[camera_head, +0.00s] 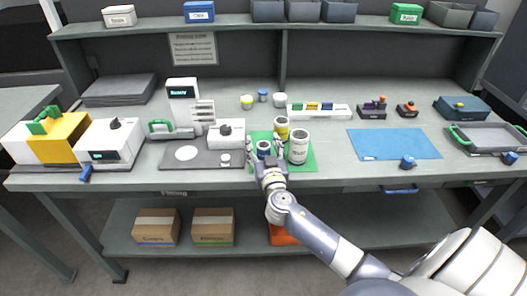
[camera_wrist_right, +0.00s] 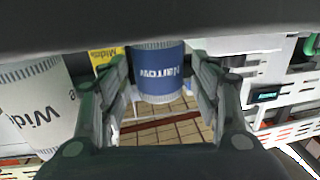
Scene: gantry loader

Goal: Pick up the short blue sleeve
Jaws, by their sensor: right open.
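The short blue sleeve, with a white rim and a blue band reading "Narrow" (camera_wrist_right: 158,75), stands between the two fingers of my open right gripper (camera_wrist_right: 160,100) in the right wrist view. Each finger is close beside it; contact is not clear. In the head view the right gripper (camera_head: 265,149) reaches the left part of the green mat (camera_head: 311,164), with the blue sleeve (camera_head: 263,146) partly hidden between its fingers. My left gripper is not in view.
A yellow-banded "Middle" sleeve (camera_head: 282,128) and a taller white "Wide" sleeve (camera_head: 298,147) stand close to the right of the gripper. A white machine (camera_head: 226,135) on a dark plate is close on the left. A blue mat (camera_head: 394,144) lies farther right, mostly bare.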

